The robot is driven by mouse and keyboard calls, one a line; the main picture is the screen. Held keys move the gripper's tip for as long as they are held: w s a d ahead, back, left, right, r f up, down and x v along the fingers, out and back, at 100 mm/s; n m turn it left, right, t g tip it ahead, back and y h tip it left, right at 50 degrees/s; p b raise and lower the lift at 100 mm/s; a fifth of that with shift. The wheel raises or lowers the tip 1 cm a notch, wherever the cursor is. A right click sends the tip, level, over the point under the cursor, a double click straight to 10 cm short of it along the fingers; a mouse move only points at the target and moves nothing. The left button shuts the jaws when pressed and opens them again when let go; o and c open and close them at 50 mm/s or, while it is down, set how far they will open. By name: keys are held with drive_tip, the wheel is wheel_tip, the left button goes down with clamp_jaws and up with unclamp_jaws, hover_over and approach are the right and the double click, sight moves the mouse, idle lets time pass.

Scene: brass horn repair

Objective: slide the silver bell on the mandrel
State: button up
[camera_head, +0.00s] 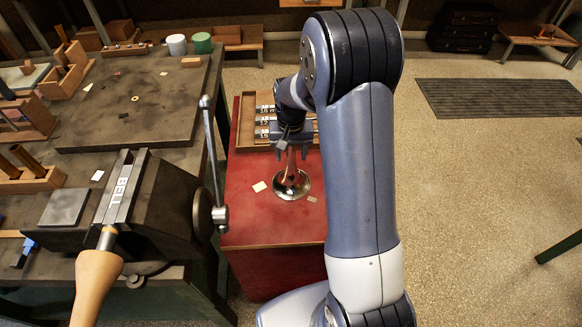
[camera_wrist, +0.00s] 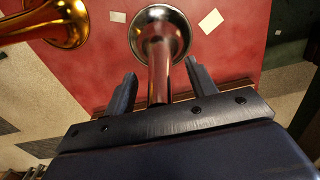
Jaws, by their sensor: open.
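The silver bell (camera_head: 291,183) stands upright on its wide flare on a red cabinet top, its narrow stem pointing up. In the wrist view the bell (camera_wrist: 160,28) shows its round flare and its stem running between my fingers. My gripper (camera_head: 293,147) is at the stem's upper part in the head view. The wrist view shows the gripper (camera_wrist: 160,70) open, one finger on each side of the stem, with gaps. The mandrel, a tan tapered form (camera_head: 96,278), sticks toward the camera from a vise (camera_head: 165,205) marked BELL at lower left; its near end is cut off.
A wooden tray (camera_head: 246,127) with labelled slots lies behind the bell. A brass bell (camera_wrist: 60,25) shows at left in the wrist view. The vise handle (camera_head: 211,150) rises between the workbench (camera_head: 140,110) and the red cabinet (camera_head: 255,230). Open floor lies right.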

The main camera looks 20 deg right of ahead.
drive_tip(key=shift+c, duration=0.2)
clamp_jaws()
idle(0.4)
